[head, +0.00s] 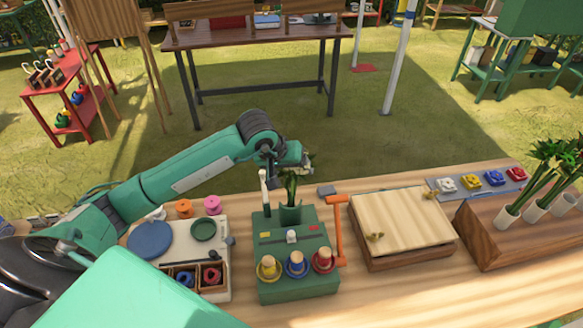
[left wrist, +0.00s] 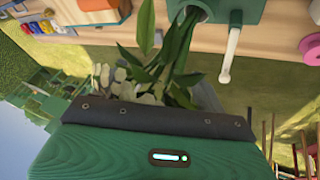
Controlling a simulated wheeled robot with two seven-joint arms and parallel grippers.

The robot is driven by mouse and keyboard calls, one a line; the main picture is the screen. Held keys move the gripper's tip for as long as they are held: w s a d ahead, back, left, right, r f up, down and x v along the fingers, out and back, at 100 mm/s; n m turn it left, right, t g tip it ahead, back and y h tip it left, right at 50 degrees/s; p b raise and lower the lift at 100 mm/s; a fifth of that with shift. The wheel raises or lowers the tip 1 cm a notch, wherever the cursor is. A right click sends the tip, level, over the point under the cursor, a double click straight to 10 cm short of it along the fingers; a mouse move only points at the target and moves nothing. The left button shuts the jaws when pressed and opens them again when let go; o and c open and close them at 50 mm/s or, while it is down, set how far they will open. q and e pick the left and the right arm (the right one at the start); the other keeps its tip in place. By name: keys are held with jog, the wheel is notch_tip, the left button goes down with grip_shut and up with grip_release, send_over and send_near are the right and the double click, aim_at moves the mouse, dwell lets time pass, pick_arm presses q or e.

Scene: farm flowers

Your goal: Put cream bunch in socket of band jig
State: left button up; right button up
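The band jig (head: 291,252) is a green box on the bench with a round green socket (head: 290,214) at its back. The cream bunch, with long green leaves (head: 290,186) and pale cream blooms (left wrist: 130,86), stands above the socket. In the left wrist view its leafy end reaches the socket's mouth (left wrist: 206,10); how deep it sits is hidden. My left gripper (head: 303,164) is right over the bunch, by its blooms. Its fingers are hidden, so I cannot tell whether they hold it. My right gripper is in neither view.
A white upright lever (head: 264,194) stands left of the socket, an orange frame (head: 338,228) right of the jig. Yellow, blue and red spools (head: 297,264) line its front. A tray (head: 158,275) is left, a wooden press (head: 400,228) and a planter (head: 520,240) right.

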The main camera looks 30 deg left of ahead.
pick_arm(q)
jog(key=shift+o, duration=0.2)
jog(key=shift+r, duration=0.1)
jog(key=shift+r+p, duration=0.15)
jog(key=shift+p, duration=0.2)
jog(key=b+v, duration=0.3)
jog(key=v, duration=0.9)
jog(key=shift+b, duration=0.35)
